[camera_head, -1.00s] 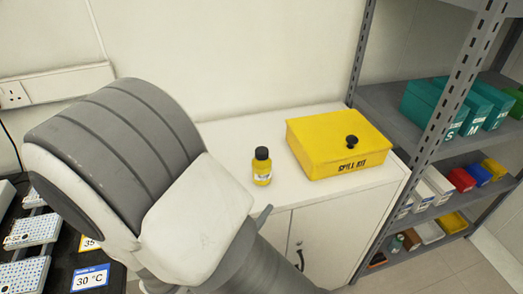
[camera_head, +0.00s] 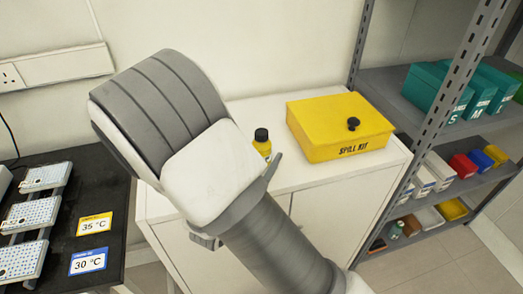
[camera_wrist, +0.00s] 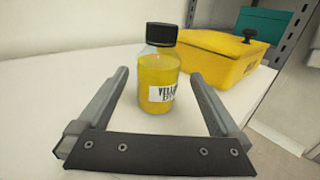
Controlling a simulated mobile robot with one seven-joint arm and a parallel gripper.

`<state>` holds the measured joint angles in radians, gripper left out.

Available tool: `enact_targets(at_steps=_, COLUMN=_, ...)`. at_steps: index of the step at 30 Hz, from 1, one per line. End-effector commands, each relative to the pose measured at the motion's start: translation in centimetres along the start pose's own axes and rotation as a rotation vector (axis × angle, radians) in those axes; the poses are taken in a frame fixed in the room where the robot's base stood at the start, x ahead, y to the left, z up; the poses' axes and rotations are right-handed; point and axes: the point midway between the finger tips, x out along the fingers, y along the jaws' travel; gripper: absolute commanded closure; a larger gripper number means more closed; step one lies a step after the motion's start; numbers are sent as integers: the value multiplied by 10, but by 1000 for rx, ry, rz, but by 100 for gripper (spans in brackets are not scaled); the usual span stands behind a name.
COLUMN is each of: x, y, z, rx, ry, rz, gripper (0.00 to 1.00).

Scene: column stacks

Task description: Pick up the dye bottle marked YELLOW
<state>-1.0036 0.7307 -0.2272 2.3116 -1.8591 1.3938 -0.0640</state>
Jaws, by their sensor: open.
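The yellow dye bottle (camera_head: 262,143) stands upright on the white cabinet top, its lower part hidden behind my arm in the head view. My gripper (camera_wrist: 164,85) is open, with one finger on each side of the bottle's lower part in the picture. Gaps show between the fingers and the bottle. I cannot tell exactly how deep the bottle is between the fingertips. In the head view only one finger (camera_head: 275,168) shows clearly.
A yellow spill kit box (camera_head: 340,125) with a black knob sits right of the bottle; it also shows in the wrist view (camera_wrist: 222,55). A metal shelf (camera_head: 440,160) with bins stands at the right. The white cabinet top (camera_head: 285,183) is otherwise clear. A wall is behind.

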Motion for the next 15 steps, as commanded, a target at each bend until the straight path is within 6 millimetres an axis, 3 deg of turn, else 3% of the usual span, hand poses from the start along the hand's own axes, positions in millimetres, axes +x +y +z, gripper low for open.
enact_targets(at_steps=9, x=44, y=3, z=-1, rx=1, ry=-1, rz=-3, gripper=0)
enact_targets(at_steps=15, x=49, y=3, z=0, rx=1, ry=0, rz=-2, gripper=0)
